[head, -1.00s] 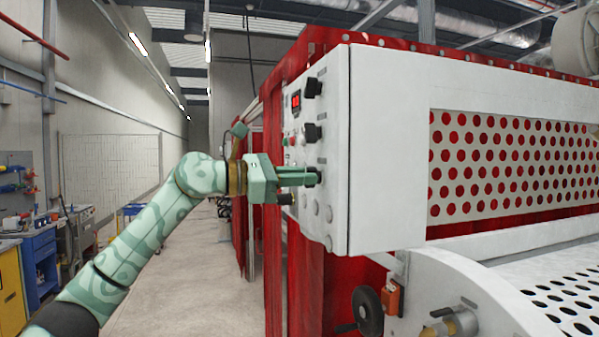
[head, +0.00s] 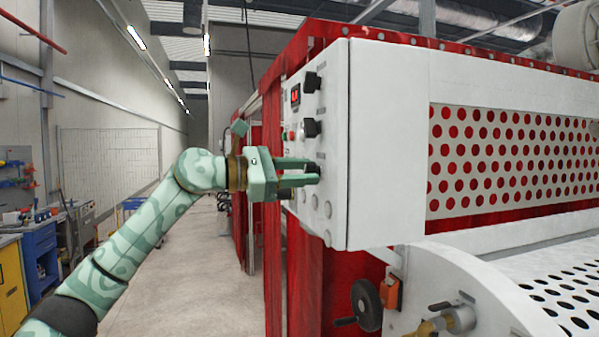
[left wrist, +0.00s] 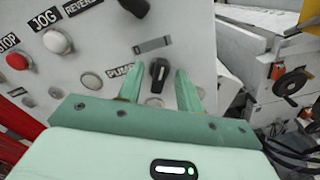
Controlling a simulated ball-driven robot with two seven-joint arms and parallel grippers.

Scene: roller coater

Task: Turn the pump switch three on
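A black rotary knob with a pale pointer line (left wrist: 159,72) sits on the white control panel (left wrist: 105,40). The label beside it begins "PUMP"; the rest is hidden by a finger, so I cannot read its number. My left gripper (head: 318,173) is at the lower part of the panel, fingers pointing at it. In the left wrist view the gripper (left wrist: 159,80) is open, with one finger on each side of the knob and visible gaps between. The knob's pointer line is near upright in that view, slightly tilted. My right gripper is not in view.
Above are two black knobs, the upper one (head: 312,82) beside a red display (head: 295,95). A white JOG button (left wrist: 57,40) and a round pale button (left wrist: 91,80) lie left of the knob. A handwheel (head: 366,305) is below right. The aisle (head: 190,270) is clear.

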